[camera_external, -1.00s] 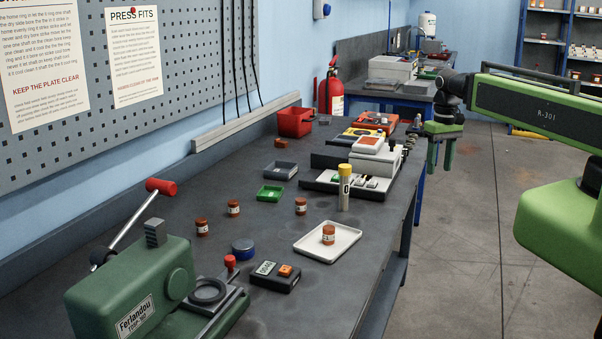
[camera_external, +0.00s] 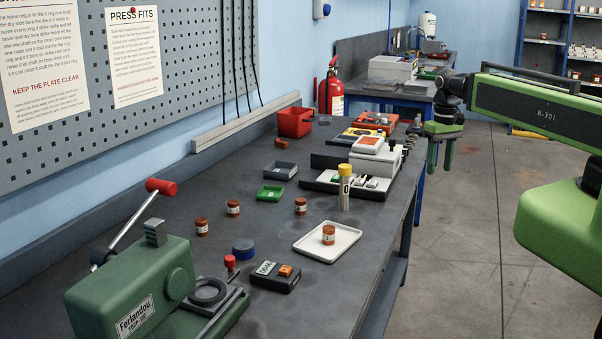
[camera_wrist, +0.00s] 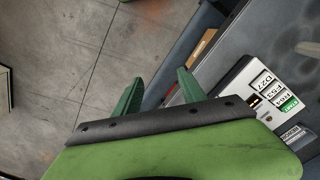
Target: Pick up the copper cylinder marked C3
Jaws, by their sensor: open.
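Several copper cylinders with pale labels stand upright on the grey bench in the external view: one at left (camera_external: 202,227), one behind it (camera_external: 233,208), one nearer the middle (camera_external: 300,206), and one (camera_external: 328,235) on a white tray (camera_external: 313,251). Their markings are too small to read, so I cannot tell which is C3. My gripper (camera_external: 441,155) is beyond the bench's right edge, fingers pointing down, apart from every cylinder. In the wrist view my gripper (camera_wrist: 158,80) is open and empty, over the floor and bench edge. No cylinder shows clearly there.
A yellow-capped tube (camera_external: 344,190) stands behind the white tray. A green press (camera_external: 135,285), blue lid (camera_external: 243,248) and black meter (camera_external: 275,277) occupy the near bench. Green (camera_external: 269,193) and grey (camera_external: 280,170) trays lie farther back.

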